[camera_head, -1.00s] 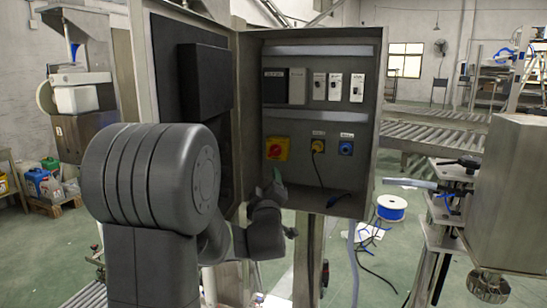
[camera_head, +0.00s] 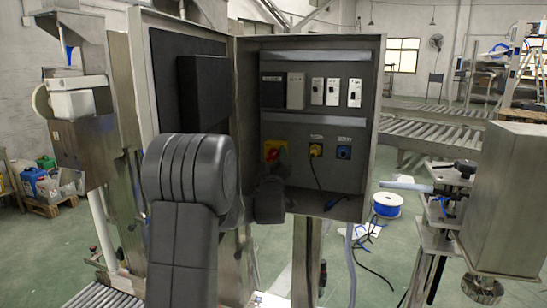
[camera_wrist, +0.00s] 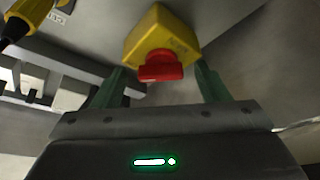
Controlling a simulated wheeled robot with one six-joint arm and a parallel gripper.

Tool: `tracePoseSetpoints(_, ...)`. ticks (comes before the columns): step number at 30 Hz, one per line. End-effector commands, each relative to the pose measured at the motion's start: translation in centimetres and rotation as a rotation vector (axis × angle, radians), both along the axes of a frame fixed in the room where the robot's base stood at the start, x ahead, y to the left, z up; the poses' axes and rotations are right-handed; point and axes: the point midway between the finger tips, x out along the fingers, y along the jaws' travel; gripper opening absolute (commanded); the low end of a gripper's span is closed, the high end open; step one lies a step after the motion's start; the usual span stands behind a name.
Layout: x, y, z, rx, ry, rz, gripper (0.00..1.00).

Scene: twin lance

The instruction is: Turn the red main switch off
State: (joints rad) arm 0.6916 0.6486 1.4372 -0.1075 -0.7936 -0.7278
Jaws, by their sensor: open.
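The red main switch (camera_head: 271,153) is a red knob on a yellow base, low on the left of the open cabinet's back panel. In the wrist view the red knob (camera_wrist: 161,66) sticks out from its yellow base (camera_wrist: 163,33). My gripper (camera_wrist: 160,85) is open, with one green finger on either side of the knob. I cannot tell whether the fingers touch it. In the head view my wrist stands just below the switch and partly hides it.
A yellow connector (camera_head: 316,150) with a hanging black cable and a blue connector (camera_head: 343,152) are right of the switch. Breakers (camera_head: 333,92) sit above. The open cabinet door (camera_head: 165,60) stands to the left. A steel machine (camera_head: 505,200) is at right.

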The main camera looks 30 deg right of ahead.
Motion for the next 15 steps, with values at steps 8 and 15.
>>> tracePoseSetpoints(8, 0.83, -0.55, 0.2, 0.001, 0.001, 0.0, 0.68)
tracePoseSetpoints(15, 0.8, -0.54, 0.2, 0.001, 0.001, 0.0, 0.52)
